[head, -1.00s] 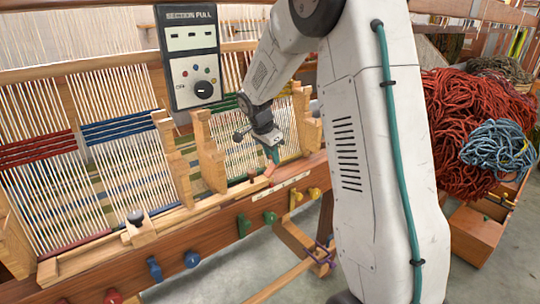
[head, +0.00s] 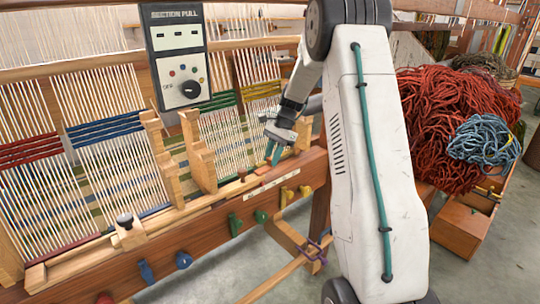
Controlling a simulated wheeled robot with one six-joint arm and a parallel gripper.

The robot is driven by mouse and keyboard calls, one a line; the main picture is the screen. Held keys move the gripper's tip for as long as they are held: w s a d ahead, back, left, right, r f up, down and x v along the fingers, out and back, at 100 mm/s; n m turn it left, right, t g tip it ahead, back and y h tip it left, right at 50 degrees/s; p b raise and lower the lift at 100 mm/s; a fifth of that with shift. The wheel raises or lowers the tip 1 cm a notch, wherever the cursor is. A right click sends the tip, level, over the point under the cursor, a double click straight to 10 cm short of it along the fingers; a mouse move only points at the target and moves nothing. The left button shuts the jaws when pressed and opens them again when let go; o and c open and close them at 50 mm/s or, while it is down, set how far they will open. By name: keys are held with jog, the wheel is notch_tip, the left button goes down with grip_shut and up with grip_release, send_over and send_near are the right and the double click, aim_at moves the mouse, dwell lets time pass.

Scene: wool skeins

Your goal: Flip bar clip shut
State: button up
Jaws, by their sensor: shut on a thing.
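A wooden bar (head: 165,220) runs along the lower front of the loom. My gripper (head: 274,156), with teal fingers, points down at the right end of the bar, in front of the yellow-banded warp. It is shut on a small part there, seemingly the bar clip, which the fingers mostly hide. I cannot tell the clip's angle.
A control box (head: 178,55) hangs above the warp. Wooden uprights (head: 197,150) stand left of my gripper. Coloured pegs (head: 235,223) stick out of the front beam.

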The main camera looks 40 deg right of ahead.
jog(key=shift+d+f+y, duration=0.1)
jog(key=shift+f+y, duration=0.1)
jog(key=shift+y, duration=0.1)
jog(key=o, duration=1)
jog(key=v, duration=0.7)
jog(key=shift+d+r, duration=0.2)
jog(key=shift+r, duration=0.15)
